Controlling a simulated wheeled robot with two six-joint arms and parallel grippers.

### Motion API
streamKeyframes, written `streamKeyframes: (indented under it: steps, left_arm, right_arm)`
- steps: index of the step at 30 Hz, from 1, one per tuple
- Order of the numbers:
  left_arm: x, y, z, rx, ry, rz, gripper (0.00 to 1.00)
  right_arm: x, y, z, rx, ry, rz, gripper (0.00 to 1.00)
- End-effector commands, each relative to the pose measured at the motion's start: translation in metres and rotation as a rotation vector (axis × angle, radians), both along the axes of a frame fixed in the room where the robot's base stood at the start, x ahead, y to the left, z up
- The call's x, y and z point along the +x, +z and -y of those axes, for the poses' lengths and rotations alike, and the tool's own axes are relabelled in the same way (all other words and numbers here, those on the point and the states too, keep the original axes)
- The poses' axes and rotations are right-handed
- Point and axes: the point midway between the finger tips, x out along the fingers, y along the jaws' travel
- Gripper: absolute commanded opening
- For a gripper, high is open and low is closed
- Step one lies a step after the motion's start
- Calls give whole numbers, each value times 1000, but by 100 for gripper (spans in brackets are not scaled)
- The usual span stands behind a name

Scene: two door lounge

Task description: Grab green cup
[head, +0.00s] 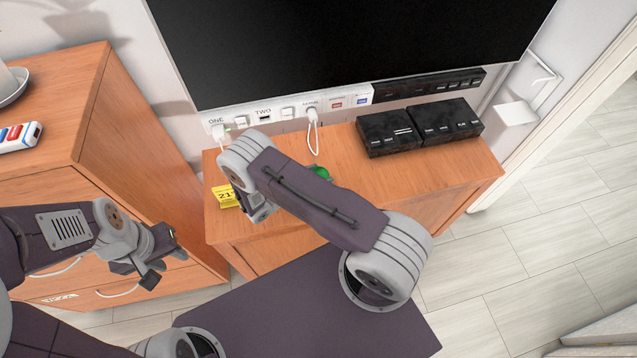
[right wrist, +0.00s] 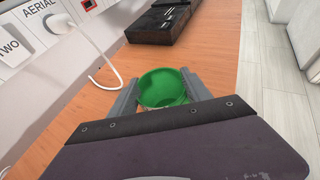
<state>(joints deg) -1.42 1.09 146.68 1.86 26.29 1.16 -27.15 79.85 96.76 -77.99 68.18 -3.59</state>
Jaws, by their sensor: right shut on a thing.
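The green cup (right wrist: 163,88) stands on the low wooden cabinet (right wrist: 215,60) in the right wrist view, its open top facing up. My right gripper (right wrist: 160,93) has one finger on each side of the cup and is shut on it. My left gripper (head: 155,262) hangs at the left, in front of the drawers and away from the cup. Its fingers look apart with nothing between them.
Two black boxes (head: 420,127) stand on the cabinet to the right of the cup. A yellow card (head: 224,196) sits at its left end. A white cable (head: 314,135) hangs from the wall sockets near the cup. A taller drawer unit (head: 125,165) stands at the left.

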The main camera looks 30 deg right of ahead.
Motion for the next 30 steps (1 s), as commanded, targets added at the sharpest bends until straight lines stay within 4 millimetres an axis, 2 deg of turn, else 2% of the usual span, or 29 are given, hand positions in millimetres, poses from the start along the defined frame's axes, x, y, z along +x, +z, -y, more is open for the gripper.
streamKeyframes:
  steps: [4, 7, 12, 24, 30]
  left_arm:
    - [0, 0, 0, 0, 0, 0, 36]
    - [0, -1, 0, 0, 0, 0, 36]
    - [0, -3, 0, 0, 0, 0, 36]
    - [0, -7, 0, 0, 0, 0, 36]
    - [0, -8, 0, 0, 0, 0, 36]
  right_arm:
    - [0, 3, 0, 0, 0, 1, 0]
    - [1, 13, 0, 0, 1, 1, 0]
    - [-2, 45, -2, 1, 2, 3, 0]
    - [-80, 96, -48, 0, 6, 1, 0]
    - [-99, 109, -58, 0, 1, 0, 0]
